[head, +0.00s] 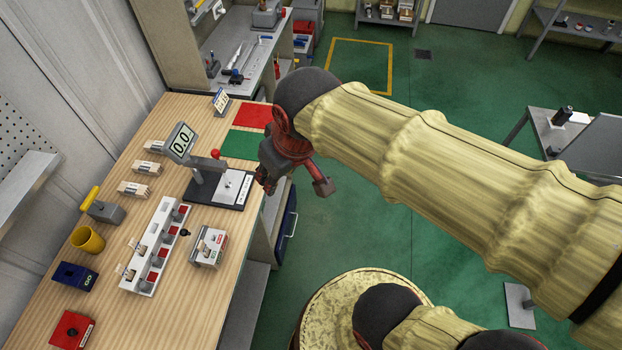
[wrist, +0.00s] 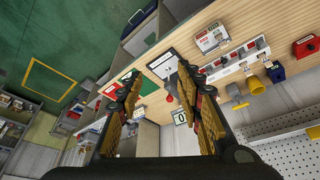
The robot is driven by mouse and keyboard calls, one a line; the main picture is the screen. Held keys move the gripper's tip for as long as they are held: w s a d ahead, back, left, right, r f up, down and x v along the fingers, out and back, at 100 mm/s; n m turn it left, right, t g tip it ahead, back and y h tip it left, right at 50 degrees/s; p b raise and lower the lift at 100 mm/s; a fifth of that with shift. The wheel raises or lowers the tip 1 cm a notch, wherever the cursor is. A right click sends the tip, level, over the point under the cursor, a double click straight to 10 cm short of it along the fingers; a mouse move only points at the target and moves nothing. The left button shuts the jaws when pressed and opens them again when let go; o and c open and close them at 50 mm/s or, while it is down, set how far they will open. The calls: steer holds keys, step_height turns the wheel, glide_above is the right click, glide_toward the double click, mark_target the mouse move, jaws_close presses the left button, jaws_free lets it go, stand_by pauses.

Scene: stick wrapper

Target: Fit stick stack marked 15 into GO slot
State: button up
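My gripper (head: 293,180) hangs past the right edge of the wooden table, beside the display stand. In the wrist view my gripper (wrist: 157,78) has its two fingers wide apart with nothing between them. A small blue block marked GO (head: 74,277) sits at the table's left front; it also shows in the wrist view (wrist: 275,72). Stick stacks lie at the back: one stack (head: 134,190) and another (head: 154,147) behind it. No number 15 is legible on any stack.
A display stand reading 0.0 (head: 181,141) has a plate and a red knob. A white box (head: 209,247), yellow cup (head: 88,239), grey tool with yellow handle (head: 101,208) and red block (head: 73,330) stand on the table. Red and green mats (head: 240,145) lie at the far end.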

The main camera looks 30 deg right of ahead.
steer(key=s+d+r+m+t, duration=0.1)
steer(key=s+d+m, duration=0.1)
steer(key=s+d, duration=0.2)
steer(key=shift+s+h, duration=0.3)
steer(key=shift+s, duration=0.45)
steer(key=shift+d+f, duration=0.1)
step_height(320, 180, down, 10)
steer(key=b, duration=1)
steer(key=shift+f+b, duration=0.2)
steer(key=shift+b, duration=0.1)
steer(key=shift+r, duration=0.1)
